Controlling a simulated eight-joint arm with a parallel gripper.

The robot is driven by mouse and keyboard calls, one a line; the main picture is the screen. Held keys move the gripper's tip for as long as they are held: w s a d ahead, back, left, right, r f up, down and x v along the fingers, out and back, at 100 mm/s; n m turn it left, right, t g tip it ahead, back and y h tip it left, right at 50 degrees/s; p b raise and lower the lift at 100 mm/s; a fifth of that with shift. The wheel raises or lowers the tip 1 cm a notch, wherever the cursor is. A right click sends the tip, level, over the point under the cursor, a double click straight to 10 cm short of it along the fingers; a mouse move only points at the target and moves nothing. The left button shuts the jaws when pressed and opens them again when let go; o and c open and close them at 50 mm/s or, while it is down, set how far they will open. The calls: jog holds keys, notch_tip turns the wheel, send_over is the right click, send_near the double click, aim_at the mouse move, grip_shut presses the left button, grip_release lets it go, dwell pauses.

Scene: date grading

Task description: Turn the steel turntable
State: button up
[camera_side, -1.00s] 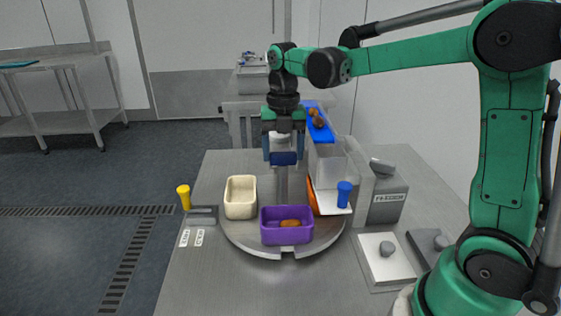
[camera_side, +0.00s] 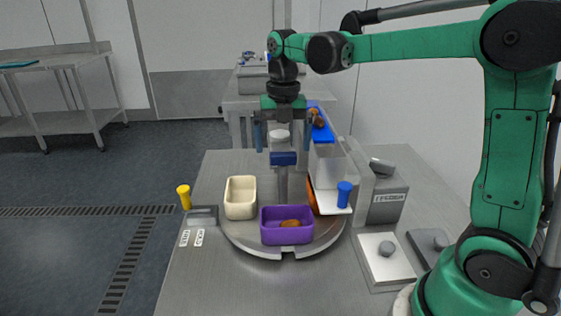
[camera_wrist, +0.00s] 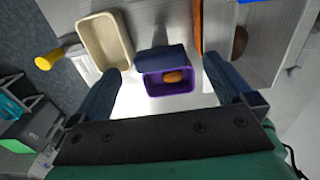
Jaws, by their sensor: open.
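The steel turntable (camera_side: 262,249) is a round disc on the bench. A cream bin (camera_side: 240,198) stands on its left, and a purple bin (camera_side: 287,229) holding one brown date (camera_side: 290,223) stands at its front. An orange bin (camera_side: 312,196) shows partly behind a white chute. In the wrist view the block (camera_wrist: 160,59) lies between the open fingers, apart from both.
A yellow-topped peg (camera_side: 184,197) stands left of the turntable, a blue-topped one (camera_side: 344,194) to its right.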

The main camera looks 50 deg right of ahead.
jog(key=shift+r, duration=1.85)
jog(key=shift+s+a+m+t, duration=0.3)
jog(key=shift+s+m, duration=0.05)
jog(key=shift+m, duration=0.65)
jog(key=s+a+f+m+t, duration=0.2)
jog(key=s+f+m+t, duration=0.1)
jog(key=m, duration=0.9)
jog(key=s+a+f+m+t, duration=0.3)
jog(key=s+m, duration=0.2)
jog(key=m, duration=0.8)
jog(key=shift+a+t, duration=0.2)
jog(key=shift+t, duration=0.1)
jog(key=shift+c, duration=0.2)
